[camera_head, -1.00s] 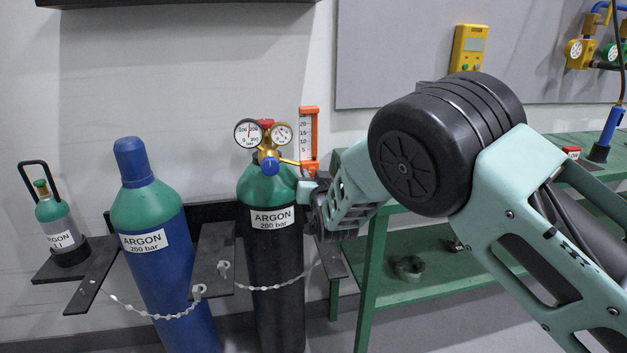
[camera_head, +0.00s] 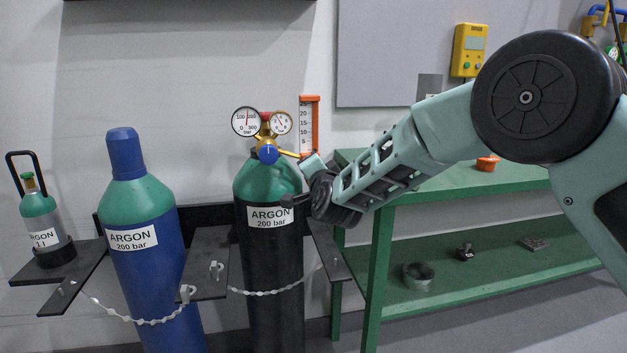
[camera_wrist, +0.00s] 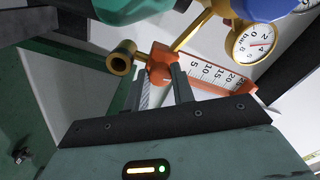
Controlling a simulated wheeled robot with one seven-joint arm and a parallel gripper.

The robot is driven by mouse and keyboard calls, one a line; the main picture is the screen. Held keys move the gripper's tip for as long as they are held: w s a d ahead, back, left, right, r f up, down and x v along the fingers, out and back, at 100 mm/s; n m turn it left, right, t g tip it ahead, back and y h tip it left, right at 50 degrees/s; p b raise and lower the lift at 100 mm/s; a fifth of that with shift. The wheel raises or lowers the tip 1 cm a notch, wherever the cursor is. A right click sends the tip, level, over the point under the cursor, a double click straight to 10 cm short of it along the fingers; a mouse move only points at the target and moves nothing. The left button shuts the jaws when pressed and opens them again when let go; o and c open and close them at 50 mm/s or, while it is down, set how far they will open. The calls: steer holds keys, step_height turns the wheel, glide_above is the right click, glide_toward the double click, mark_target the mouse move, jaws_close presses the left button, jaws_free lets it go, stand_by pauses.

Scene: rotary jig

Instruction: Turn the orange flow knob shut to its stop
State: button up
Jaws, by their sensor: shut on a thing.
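The orange flow knob (camera_wrist: 160,62) shows in the wrist view at the foot of the flow tube, between my two fingertips. My gripper (camera_wrist: 160,74) is shut on it. In the head view my gripper (camera_head: 309,166) reaches the foot of the flow tube from the right and hides the knob. The flow tube (camera_head: 308,125) has an orange frame and a scale with 5, 10, 15 and 20; it stands upright beside the regulator. The scale also shows in the wrist view (camera_wrist: 207,75). I cannot make out the float or the knob's angle.
The black argon cylinder (camera_head: 275,285) carries the brass regulator with two gauges (camera_head: 245,121) and a blue knob (camera_head: 268,154). A brass outlet (camera_wrist: 122,58) sits close left of my fingers. A blue argon cylinder (camera_head: 147,270) stands left; a green bench (camera_head: 440,186) stands right.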

steer(key=shift+f+m+b, duration=0.15)
steer(key=shift+m+b, duration=0.4)
steer(key=shift+m, duration=0.15)
steer(key=o, duration=1)
steer(key=shift+r, duration=0.2)
